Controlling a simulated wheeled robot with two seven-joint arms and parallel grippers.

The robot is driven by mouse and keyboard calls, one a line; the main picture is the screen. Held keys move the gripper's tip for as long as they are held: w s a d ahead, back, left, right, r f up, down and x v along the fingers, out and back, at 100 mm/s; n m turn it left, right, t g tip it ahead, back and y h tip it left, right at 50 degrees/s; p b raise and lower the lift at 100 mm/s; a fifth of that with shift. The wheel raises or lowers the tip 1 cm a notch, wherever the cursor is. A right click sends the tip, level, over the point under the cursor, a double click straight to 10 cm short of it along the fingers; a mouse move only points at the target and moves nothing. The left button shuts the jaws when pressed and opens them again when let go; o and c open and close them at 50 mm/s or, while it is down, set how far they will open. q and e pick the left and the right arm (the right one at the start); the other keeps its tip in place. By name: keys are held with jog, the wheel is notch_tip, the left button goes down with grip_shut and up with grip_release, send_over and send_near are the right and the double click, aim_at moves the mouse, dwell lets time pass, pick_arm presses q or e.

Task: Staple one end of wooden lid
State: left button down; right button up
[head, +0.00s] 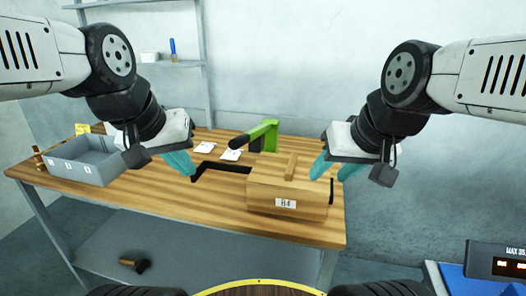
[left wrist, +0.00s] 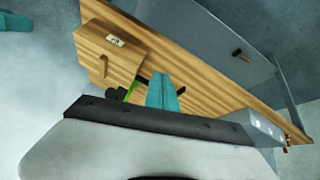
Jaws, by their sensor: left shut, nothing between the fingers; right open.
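The wooden box (head: 275,197), labelled B4, stands on the right half of the workbench, and its lid (head: 290,167) with a raised wooden piece is on top. A green tool with a black handle (head: 262,136), which looks like the stapler, stands behind the box. My left gripper (head: 190,172) has teal fingers and is shut and empty, left of the box above the bench. It also shows in the left wrist view (left wrist: 163,92), with the box (left wrist: 108,52) beyond it. My right gripper (head: 333,172) is open and empty at the box's right end; I cannot tell whether it touches.
A black angled bracket (head: 208,166) lies left of the box. The bench's front left is clear. A dark-headed tool (head: 135,265) lies below.

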aim_at(236, 144)
pick_arm(q)
jog(key=w+d+r+n+g, duration=0.3)
jog(key=w+d+r+n, duration=0.1)
jog(key=w+n, duration=0.1)
jog(key=w+d+r+n+g+y, duration=0.1)
jog(key=w+d+r+n+g, duration=0.2)
jog(key=w+d+r+n, duration=0.1)
jog(key=w+r+n, duration=0.1)
jog(key=w+n, duration=0.1)
jog(key=w, duration=0.1)
jog(key=shift+w+d+r, duration=0.15)
jog(key=shift+w, duration=0.25)
jog(key=shift+s+d+f, duration=0.1)
jog(key=shift+d+f, duration=0.05)
jog(key=shift+f, duration=1.6)
jog(key=shift+s+d+f, duration=0.1)
jog(key=shift+d+f, duration=0.05)
jog(key=shift+f, duration=1.6)
jog(key=shift+f, duration=2.2)
